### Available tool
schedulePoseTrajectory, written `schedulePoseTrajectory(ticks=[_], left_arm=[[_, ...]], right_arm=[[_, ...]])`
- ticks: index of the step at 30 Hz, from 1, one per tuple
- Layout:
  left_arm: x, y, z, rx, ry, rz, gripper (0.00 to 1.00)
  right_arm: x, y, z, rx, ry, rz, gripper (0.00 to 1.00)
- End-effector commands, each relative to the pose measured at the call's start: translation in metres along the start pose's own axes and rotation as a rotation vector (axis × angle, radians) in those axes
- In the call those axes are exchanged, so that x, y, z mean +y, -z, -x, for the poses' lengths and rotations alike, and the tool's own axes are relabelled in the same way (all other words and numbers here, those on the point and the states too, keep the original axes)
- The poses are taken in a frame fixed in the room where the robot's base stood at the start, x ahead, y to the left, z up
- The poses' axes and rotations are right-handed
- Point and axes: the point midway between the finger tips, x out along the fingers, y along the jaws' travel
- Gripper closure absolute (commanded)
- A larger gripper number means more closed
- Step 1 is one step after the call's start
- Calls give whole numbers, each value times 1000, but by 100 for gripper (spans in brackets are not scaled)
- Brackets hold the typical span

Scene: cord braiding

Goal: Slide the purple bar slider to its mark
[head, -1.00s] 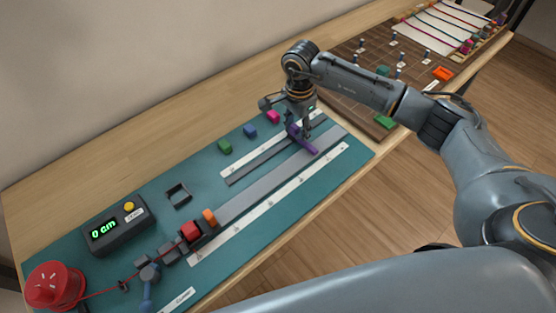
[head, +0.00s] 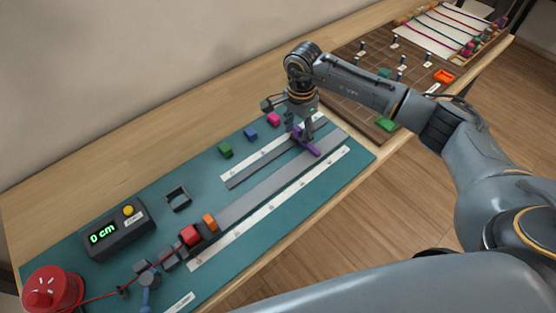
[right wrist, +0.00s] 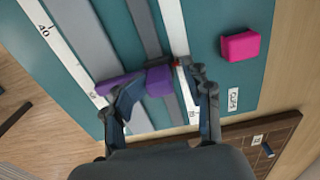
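The purple bar slider (right wrist: 160,81) lies across the grey rails at the far right end of the teal mat. In the head view its purple bar (head: 312,149) shows just below my right gripper (head: 301,134). In the right wrist view, the fingers of my right gripper (right wrist: 162,74) stand on either side of the slider's block, very close to it. Whether they press on it is not clear. A white scale strip (head: 290,205) with marks runs along the rails; the target mark cannot be made out.
Green (head: 225,150), blue (head: 250,133) and pink (head: 273,119) cubes stand behind the rails. A display box (head: 117,230) reads 0 cm. A brown pegboard (head: 350,75) lies beyond.

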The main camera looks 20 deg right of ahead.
Motion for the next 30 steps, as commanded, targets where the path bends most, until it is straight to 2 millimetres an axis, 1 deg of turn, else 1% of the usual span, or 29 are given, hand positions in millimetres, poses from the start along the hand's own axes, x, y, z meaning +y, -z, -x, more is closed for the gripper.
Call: schedulePoseTrajectory(ticks=[2,5,21,24,30], left_arm=[[0,0,2,0,0,0,60],[0,0,6,0,0,0,60],[0,3,34,-1,0,-1,60],[0,3,36,-1,0,-1,60],[0,3,35,-1,0,-1,60]], right_arm=[[0,-1,2,-1,0,1,55],[0,-1,10,-1,1,1,55],[0,0,64,-1,0,1,55],[0,0,70,0,-1,1,55],[0,0,70,0,-2,0,55]])
